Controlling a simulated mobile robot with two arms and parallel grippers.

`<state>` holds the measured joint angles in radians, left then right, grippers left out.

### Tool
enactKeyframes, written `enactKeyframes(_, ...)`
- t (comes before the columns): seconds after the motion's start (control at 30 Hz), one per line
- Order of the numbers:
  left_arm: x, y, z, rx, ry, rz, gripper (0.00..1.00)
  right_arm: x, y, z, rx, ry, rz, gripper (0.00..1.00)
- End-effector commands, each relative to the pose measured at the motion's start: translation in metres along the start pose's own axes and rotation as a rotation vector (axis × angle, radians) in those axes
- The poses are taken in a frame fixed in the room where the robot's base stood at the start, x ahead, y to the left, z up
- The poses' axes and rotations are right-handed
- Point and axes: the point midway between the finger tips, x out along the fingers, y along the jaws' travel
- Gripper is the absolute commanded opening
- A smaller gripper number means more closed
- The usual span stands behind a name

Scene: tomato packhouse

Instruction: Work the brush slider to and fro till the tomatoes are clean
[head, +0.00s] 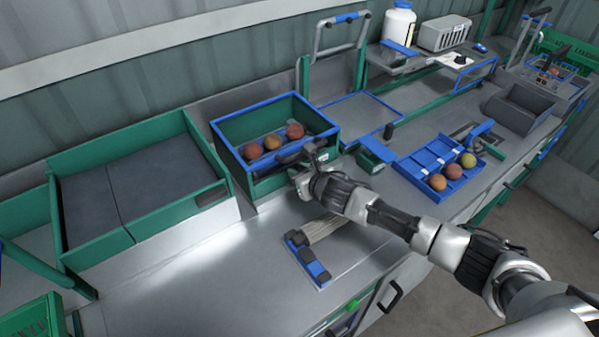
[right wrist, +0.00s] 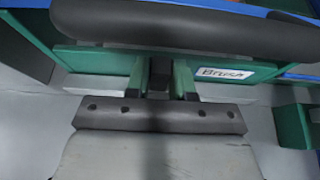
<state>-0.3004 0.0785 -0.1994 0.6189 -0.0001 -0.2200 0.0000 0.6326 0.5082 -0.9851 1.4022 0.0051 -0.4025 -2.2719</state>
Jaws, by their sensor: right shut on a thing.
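The brush box (head: 236,154), green with a blue rim, holds three dull reddish-brown tomatoes (head: 272,141) in a row. The brush slider's dark handle (head: 292,156) lies across its front side, close to the tomatoes. My right gripper (head: 311,166) is shut on this handle at the box's front right. The handle also shows as a thick dark bar across the top of the right wrist view (right wrist: 180,32), in front of the green wall with a "BRUSH" label (right wrist: 224,73). The bristles are hidden. My left gripper is not in view.
A blue divided tray (head: 420,167) with three tomatoes stands right of the box. A green-walled, grey-bottomed bin (head: 140,189) is on the left. A hand brush (head: 307,262) lies on the bench in front. A white bottle (head: 398,24) stands on the back shelf.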

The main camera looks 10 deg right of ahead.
Motion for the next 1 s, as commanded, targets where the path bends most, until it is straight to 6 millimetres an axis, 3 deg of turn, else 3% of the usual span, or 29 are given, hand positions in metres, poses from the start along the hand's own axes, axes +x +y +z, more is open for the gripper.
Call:
enactKeyframes(0.17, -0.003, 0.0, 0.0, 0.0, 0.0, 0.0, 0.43, 0.0, -0.013, 0.0, -0.002, 0.003, -0.004, 0.0)
enactKeyframes(0.4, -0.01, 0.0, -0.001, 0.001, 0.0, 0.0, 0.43, 0.0, -0.07, 0.001, -0.006, 0.001, -0.006, 0.0)
enactKeyframes(0.5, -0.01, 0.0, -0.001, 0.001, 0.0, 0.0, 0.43, 0.0, -0.086, 0.0, -0.005, 0.002, -0.005, 0.0)
enactKeyframes(0.9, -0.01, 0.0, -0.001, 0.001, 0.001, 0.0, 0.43, 0.0, -0.094, -0.001, 0.0, 0.002, -0.002, 0.0)
enactKeyframes(0.93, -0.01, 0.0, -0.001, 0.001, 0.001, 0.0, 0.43, 0.0, -0.094, -0.001, 0.0, 0.002, -0.002, 0.28)
enactKeyframes(1.0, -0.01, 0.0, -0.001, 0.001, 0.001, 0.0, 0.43, 0.0, -0.094, -0.001, 0.0, 0.002, -0.002, 0.39)
